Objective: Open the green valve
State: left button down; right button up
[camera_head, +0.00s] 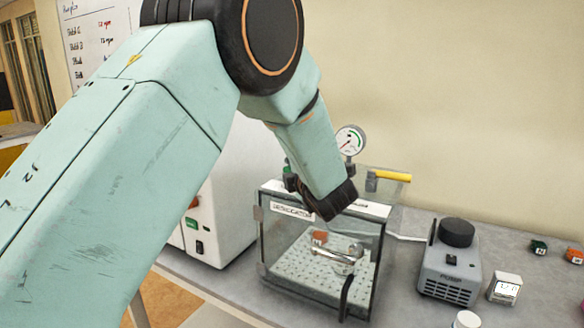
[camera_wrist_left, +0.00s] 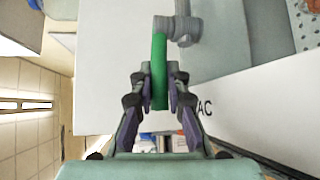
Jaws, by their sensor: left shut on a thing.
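The green valve's handle (camera_wrist_left: 159,60) shows in the left wrist view as a green bar reaching down from a grey pipe fitting (camera_wrist_left: 180,26). My left gripper (camera_wrist_left: 160,85) has one finger on each side of the bar and is shut on it. In the head view only a small piece of the green valve (camera_head: 289,183) shows, at the upper left corner of the clear chamber (camera_head: 278,240). My right gripper is in neither view.
A yellow-handled valve (camera_head: 391,176) and a round gauge (camera_head: 350,140) stand at the chamber's top. A pump (camera_head: 448,270) and a small white box (camera_head: 505,289) stand to the right. A white machine (camera_head: 220,215) stands close on the left.

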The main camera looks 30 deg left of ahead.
pick_arm(q)
jog(key=shift+f, duration=0.3)
jog(key=c, duration=1.3)
grip_release()
jog(key=shift+w+r, duration=0.1)
jog(key=shift+r, duration=0.1)
jog(key=v, duration=0.6)
jog(key=shift+d, duration=0.3)
jog(key=shift+s+d+r, duration=0.1)
jog(key=shift+s+d, duration=0.25)
jog(key=shift+s, duration=0.25)
jog(key=shift+w, duration=0.15)
jog(key=shift+c, duration=0.2)
